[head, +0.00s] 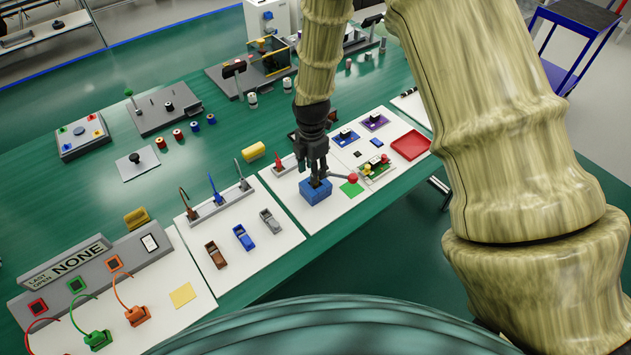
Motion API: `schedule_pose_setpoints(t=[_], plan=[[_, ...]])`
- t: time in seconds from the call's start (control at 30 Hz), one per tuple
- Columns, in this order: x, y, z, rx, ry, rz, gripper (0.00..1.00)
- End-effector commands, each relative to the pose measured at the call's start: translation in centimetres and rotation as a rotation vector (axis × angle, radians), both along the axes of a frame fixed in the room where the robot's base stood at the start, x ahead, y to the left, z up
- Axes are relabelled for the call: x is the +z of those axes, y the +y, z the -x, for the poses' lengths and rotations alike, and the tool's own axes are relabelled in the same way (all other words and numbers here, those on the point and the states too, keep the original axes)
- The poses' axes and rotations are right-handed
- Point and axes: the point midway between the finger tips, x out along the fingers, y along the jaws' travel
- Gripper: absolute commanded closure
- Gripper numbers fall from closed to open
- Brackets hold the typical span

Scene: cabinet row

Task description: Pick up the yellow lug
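My gripper (316,174) points down over a blue block (315,194) on the white board at the centre right. Its dark fingertips are at the top of the block. Whether they touch it, or hold anything, is too small to tell. No part is clearly recognisable as the yellow lug. Yellow things in view are a rounded piece (253,152) lying behind the boards, a piece (136,217) behind the grey panel at left, and a flat square (182,295) on the left board. A small yellow patch (376,169) shows on the green circuit-like board right of my gripper.
A lever with a red ball (352,178) reaches right from beside the blue block. A green square (351,189) and a red tray (410,145) lie further right. Brown, blue and grey clips (243,237) lie on the middle board.

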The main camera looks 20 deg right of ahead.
Motion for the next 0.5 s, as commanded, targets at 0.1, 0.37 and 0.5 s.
schedule_pose_setpoints(t=[0.1,0.37,0.5], plan=[[-0.8,-0.2,0.0,-0.001,0.002,0.001,0.61],[-3.2,-0.6,-0.1,0.001,0.002,0.000,0.61],[-4.2,-0.6,-0.1,-0.001,0.001,-0.001,0.61]])
